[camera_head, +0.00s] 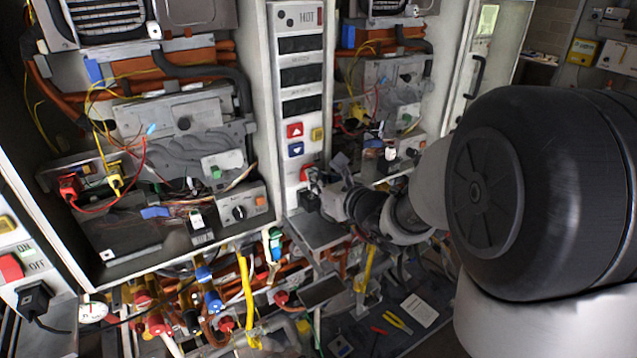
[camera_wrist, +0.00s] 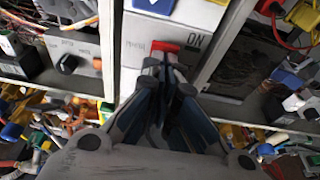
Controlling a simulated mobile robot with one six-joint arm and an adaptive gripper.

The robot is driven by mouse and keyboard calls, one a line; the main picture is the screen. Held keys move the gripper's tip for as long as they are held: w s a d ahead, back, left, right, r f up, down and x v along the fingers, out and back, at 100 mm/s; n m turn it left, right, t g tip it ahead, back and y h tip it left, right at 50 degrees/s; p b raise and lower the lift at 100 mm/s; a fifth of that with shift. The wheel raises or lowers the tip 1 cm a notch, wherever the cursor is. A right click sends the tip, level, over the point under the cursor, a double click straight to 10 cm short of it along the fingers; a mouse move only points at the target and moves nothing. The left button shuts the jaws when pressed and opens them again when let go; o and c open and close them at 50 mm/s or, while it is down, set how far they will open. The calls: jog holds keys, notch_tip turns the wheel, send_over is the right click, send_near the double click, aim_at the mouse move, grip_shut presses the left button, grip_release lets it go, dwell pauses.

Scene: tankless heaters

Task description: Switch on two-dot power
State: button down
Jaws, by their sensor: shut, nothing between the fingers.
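A narrow white control panel (camera_head: 286,134) stands between two open heater cabinets. In the wrist view the red switch (camera_wrist: 165,46) sits beside an "ON" label on the white panel. My gripper (camera_wrist: 161,64) is shut and empty, with its fingertips at the red switch's lower edge; I cannot tell if they touch. In the head view my gripper (camera_head: 327,183) comes from the right.
Red and blue arrow buttons (camera_head: 295,149) and a yellow button (camera_head: 317,134) lie above the switch. A left panel has another red switch (camera_head: 11,267) marked ON and OFF. A grey box with a black knob (camera_head: 239,212) is left of the panel. Pipes and valves crowd below.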

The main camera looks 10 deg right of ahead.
jog(key=shift+r, duration=0.15)
jog(key=g+p, duration=0.1)
jog(key=p, duration=0.1)
jog(key=r+p, duration=0.1)
jog(key=p, duration=0.2)
jog(key=shift+w+a+g+h, duration=0.15)
jog(key=shift+w+g+h, duration=0.15)
jog(key=shift+w+g, duration=0.1)
jog(key=shift+r+p, duration=0.5)
jog(key=shift+r, duration=0.3)
jog(key=shift+f, duration=0.1)
